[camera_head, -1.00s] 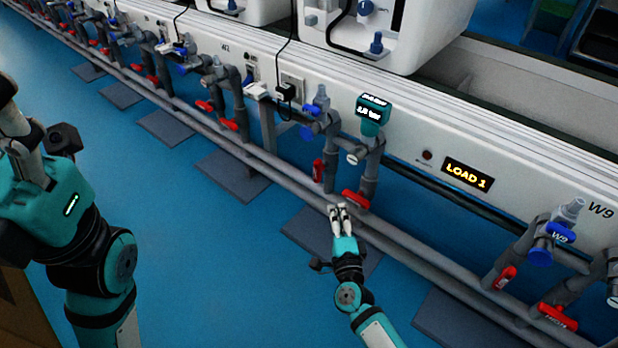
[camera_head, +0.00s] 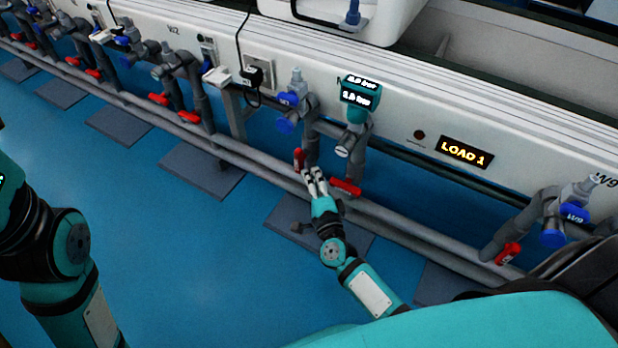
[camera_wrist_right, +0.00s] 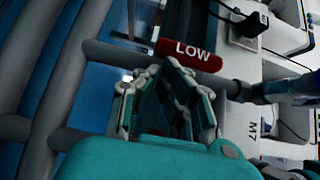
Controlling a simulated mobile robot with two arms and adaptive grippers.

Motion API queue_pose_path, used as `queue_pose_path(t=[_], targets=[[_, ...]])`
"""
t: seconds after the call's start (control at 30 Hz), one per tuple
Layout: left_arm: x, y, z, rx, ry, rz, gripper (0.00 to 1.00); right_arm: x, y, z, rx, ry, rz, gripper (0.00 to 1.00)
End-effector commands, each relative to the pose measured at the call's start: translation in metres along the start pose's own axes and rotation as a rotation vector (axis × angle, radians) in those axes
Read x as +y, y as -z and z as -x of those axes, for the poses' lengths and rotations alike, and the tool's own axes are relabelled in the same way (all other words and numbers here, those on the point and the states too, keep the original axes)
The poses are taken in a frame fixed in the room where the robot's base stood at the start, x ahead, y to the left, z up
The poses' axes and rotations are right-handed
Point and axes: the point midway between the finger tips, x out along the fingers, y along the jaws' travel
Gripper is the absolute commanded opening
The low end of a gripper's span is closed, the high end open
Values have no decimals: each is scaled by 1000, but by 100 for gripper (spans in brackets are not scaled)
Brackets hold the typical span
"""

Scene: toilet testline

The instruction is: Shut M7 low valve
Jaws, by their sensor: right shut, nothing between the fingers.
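The red low handle (camera_head: 298,160), marked LOW in the right wrist view (camera_wrist_right: 188,55), stands upright beside its grey pipe. In the wrist view it lies level across the top. My right gripper (camera_head: 313,174) is shut and empty, with its fingertips just right of this handle in the head view. In the wrist view the right gripper (camera_wrist_right: 165,80) is close below the handle; I cannot tell whether they touch. An M7 label (camera_wrist_right: 252,130) shows on the white panel. My left arm is at the left edge, its gripper out of frame.
A second red handle (camera_head: 345,187) lies just right of my right gripper. Two long grey pipes (camera_head: 408,225) run along the row near the gripper. A teal gauge (camera_head: 358,95) and blue knobs (camera_head: 288,98) stand above. The blue floor (camera_head: 190,255) in front is clear.

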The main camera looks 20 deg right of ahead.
Motion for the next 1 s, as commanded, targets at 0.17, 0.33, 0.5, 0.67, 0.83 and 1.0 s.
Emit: queue_pose_path(t=[0.17, 0.33, 0.5, 0.67, 0.83, 1.0], targets=[[0, 1, 0, 2, 0, 0, 58, 0, 0, 0, 0, 0, 0, 0], [0, 1, -1, 4, 0, 1, 58, 0, 0, 0, 0, 0, 0, 0], [0, 1, 0, 3, 1, 1, 58, 2, -1, -1, 0, 0, 0, 0], [0, 1, 0, 1, 2, 1, 58, 3, -2, -1, 0, 0, 0, 0], [0, 1, 1, 0, 2, 1, 58, 4, -2, -2, 0, 0, 0, 0], [0, 1, 1, 0, 3, 1, 58, 5, -3, -3, 0, 1, 0, 0]])
